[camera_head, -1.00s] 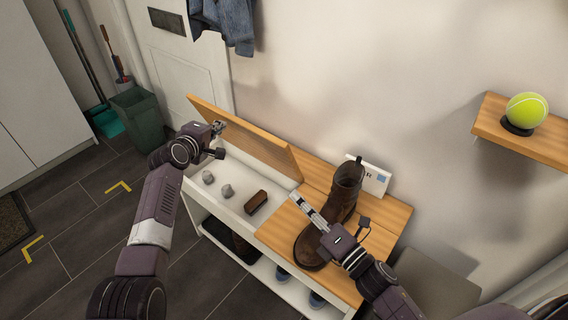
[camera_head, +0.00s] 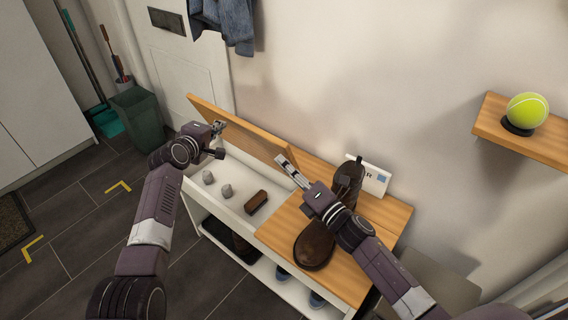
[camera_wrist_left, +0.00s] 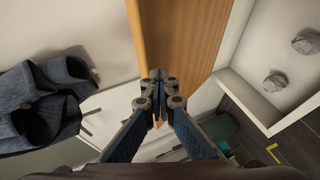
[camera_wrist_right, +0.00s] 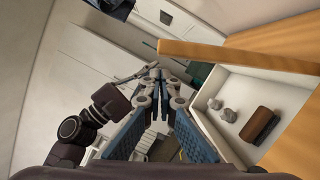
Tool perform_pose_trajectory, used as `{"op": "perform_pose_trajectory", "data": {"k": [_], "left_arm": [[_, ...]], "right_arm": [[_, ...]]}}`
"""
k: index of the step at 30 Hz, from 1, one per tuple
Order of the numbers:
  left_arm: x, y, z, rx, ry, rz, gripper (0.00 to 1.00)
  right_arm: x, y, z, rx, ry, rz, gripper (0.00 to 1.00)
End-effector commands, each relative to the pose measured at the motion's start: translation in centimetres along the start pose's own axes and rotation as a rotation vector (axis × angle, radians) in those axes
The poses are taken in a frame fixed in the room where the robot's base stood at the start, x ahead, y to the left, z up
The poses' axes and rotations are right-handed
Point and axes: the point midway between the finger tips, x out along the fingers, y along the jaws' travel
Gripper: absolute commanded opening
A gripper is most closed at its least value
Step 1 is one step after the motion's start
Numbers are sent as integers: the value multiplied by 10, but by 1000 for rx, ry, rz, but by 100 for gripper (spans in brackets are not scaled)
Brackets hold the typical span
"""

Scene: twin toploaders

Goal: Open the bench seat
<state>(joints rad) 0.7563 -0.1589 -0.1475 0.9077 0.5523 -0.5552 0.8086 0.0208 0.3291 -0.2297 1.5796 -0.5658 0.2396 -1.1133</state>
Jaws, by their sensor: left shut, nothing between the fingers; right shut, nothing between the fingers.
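The bench (camera_head: 375,210) has a wooden top, and its left seat lid (camera_head: 240,130) stands raised, tilted up toward the wall. The white compartment under the lid is open and holds two grey lumps and a brown block (camera_head: 256,202). My left gripper (camera_head: 219,127) is shut and empty at the lid's left end; in the left wrist view the lid (camera_wrist_left: 180,35) is right beyond its fingertips. My right gripper (camera_head: 283,161) is shut and empty near the lid's right end, above the compartment. In the right wrist view the lid (camera_wrist_right: 240,55) lies to the right of the fingers.
A brown boot (camera_head: 315,245) and a white card (camera_head: 374,179) stand on the bench's right half, the boot partly behind my right arm. A wall shelf (camera_head: 530,133) with a tennis ball is at right. A green bin (camera_head: 137,118) stands at left; floor in front is clear.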

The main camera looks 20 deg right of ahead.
Motion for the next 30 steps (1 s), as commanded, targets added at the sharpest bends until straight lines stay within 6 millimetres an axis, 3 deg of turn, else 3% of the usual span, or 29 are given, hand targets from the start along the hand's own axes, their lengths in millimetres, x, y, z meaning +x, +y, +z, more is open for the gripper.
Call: {"op": "perform_pose_trajectory", "data": {"k": [6,12,19,27,30], "left_arm": [[0,0,0,0,0,0,0],[0,0,0,0,0,0,0],[0,0,0,0,0,0,1],[0,0,0,0,0,0,30],[0,0,0,0,0,0,32]], "right_arm": [[0,0,1,0,0,0,0],[4,1,16,-1,0,1,0],[4,1,16,1,0,0,0],[4,1,15,1,0,0,0],[4,1,15,1,0,0,0]]}}
